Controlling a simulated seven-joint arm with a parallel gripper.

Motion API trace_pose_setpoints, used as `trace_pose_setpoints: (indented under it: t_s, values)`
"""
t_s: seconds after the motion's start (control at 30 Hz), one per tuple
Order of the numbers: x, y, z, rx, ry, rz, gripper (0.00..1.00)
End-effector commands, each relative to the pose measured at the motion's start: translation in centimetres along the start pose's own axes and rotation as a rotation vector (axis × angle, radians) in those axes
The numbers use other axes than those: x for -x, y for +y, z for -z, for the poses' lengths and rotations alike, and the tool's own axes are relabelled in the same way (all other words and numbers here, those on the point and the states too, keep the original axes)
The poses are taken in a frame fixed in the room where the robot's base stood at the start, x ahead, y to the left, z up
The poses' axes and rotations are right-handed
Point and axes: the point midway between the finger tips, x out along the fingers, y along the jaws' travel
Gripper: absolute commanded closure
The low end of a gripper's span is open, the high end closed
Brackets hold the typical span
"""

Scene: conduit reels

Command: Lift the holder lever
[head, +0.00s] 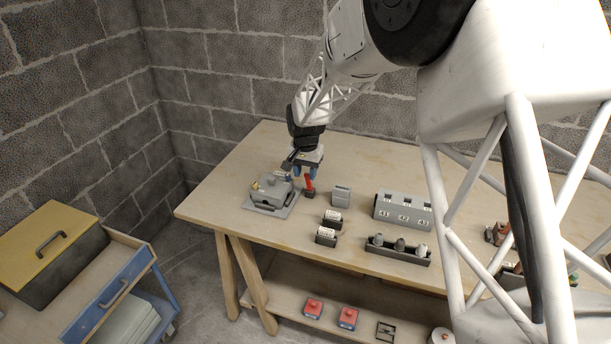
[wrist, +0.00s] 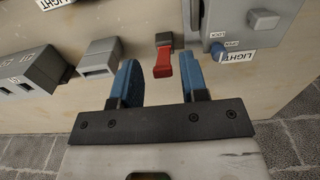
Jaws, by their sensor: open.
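The holder lever is red and rises from a small dark base on the table (head: 309,186). In the wrist view the red lever (wrist: 163,66) points toward my gripper from its dark mount. My gripper (head: 304,173) is open with blue fingertips, just above and beside the lever in the head view. In the wrist view the lever shows in the gap between the two fingers (wrist: 160,78); I see no contact. A grey box device (head: 268,188) with a small lock knob stands left of the lever, and at the right in the wrist view (wrist: 245,12).
A small grey block (head: 341,194) stands right of the lever. Two black label holders (head: 331,219), a numbered grey block (head: 403,209) and a dark rack (head: 397,254) lie farther right. The wooden table (head: 225,200) is clear at its left corner. A yellow-lidded cabinet (head: 48,238) stands left.

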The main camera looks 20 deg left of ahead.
Motion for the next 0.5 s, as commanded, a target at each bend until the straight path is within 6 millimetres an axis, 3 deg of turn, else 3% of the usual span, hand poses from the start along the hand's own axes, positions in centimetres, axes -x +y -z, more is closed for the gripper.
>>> trace_pose_setpoints:
  t_s: [0.5]
  values:
    - [2.9, 0.0, 0.0, 0.0, -0.001, 0.0, 0.6]
